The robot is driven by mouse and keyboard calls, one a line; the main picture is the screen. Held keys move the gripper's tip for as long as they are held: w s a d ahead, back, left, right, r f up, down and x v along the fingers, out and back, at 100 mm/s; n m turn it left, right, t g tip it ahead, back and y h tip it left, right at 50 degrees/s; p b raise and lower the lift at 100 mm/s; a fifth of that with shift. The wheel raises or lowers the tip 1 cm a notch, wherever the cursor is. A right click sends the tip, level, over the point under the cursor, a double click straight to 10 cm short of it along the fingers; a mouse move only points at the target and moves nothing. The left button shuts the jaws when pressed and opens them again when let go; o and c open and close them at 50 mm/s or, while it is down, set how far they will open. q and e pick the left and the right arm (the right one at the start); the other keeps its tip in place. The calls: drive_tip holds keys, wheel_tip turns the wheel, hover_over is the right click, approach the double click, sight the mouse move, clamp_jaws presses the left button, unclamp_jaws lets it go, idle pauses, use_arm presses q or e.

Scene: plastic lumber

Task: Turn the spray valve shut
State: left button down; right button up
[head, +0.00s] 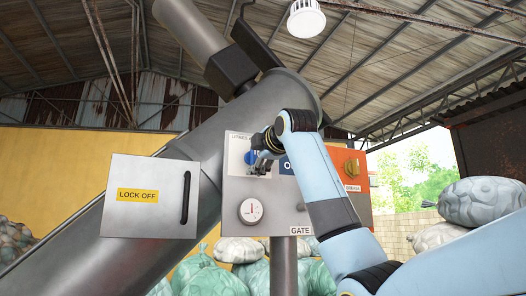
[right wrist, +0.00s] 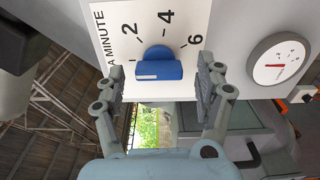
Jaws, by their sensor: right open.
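The spray valve is a blue knob (right wrist: 160,66) on a white plate (right wrist: 112,22) marked "A MINUTE" with 2, 4 and 6. In the right wrist view its bar lies roughly level, with a white mark toward its left end. In the head view the blue knob (head: 250,157) is partly hidden by my right gripper (head: 264,157), which is at the plate. In the right wrist view my right gripper (right wrist: 160,82) is open, one finger on each side of the knob, with gaps visible beside it. My left gripper is out of view.
A round gauge (head: 251,211) sits below the knob on the grey panel (head: 233,190). A "LOCK OFF" box (head: 150,222) with a black handle stands left. An orange panel (head: 361,187) with a yellow knob (head: 352,169) is right of my forearm. A large sloping tube (head: 80,235) passes behind.

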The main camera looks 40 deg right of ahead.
drive_tip(key=v, duration=1.1)
